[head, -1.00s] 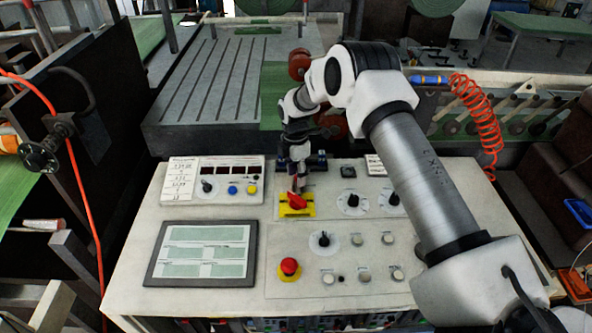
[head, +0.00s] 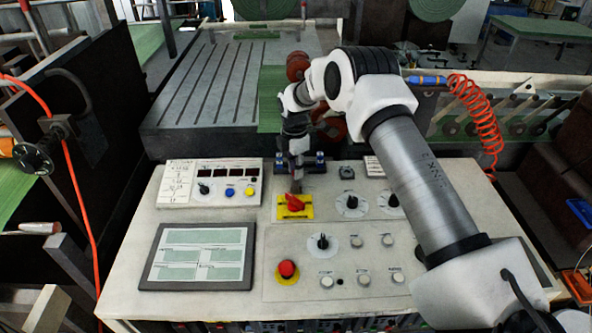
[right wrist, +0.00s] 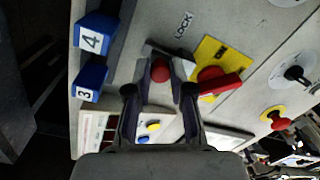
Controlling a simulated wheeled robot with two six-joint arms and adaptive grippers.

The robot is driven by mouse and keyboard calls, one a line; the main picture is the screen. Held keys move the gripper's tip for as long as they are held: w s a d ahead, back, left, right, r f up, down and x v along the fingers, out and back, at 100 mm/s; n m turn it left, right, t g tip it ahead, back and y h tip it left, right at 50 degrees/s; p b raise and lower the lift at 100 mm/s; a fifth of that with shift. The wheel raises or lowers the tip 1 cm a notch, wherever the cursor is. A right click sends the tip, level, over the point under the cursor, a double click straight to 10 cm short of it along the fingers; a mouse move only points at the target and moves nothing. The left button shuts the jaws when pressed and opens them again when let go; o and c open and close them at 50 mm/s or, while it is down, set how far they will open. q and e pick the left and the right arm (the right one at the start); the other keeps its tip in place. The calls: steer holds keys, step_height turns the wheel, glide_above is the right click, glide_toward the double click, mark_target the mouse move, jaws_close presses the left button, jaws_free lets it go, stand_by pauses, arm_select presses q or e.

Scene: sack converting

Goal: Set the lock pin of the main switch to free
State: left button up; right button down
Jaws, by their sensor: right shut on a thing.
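The main switch is a red rotary handle (head: 293,203) on a yellow plate (head: 308,212), set in the upper middle of the console. It also shows in the right wrist view as a red handle (right wrist: 222,86). Beside it, near the printed word LOCK, is the lock pin with a round red knob (right wrist: 160,70) and a grey metal bracket. My right gripper (right wrist: 160,88) is shut on the lock pin, one dark finger on each side of the knob. In the head view my right gripper (head: 297,180) hides the pin just behind the switch. My left gripper is out of view.
Blue numbered blocks (right wrist: 90,36) stand close beside the pin. A red mushroom button (head: 287,269) on a yellow ring, black knobs (head: 322,242) and a screen (head: 197,256) lie nearer on the console. A coiled orange hose (head: 483,110) hangs at the right.

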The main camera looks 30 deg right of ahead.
steer(key=c, duration=1)
jaws_free()
steer(key=shift+w, duration=0.1)
steer(key=shift+w+f, duration=0.1)
steer(key=shift+w, duration=0.1)
step_height(320, 180, up, 12)
steer(key=shift+w, duration=0.3)
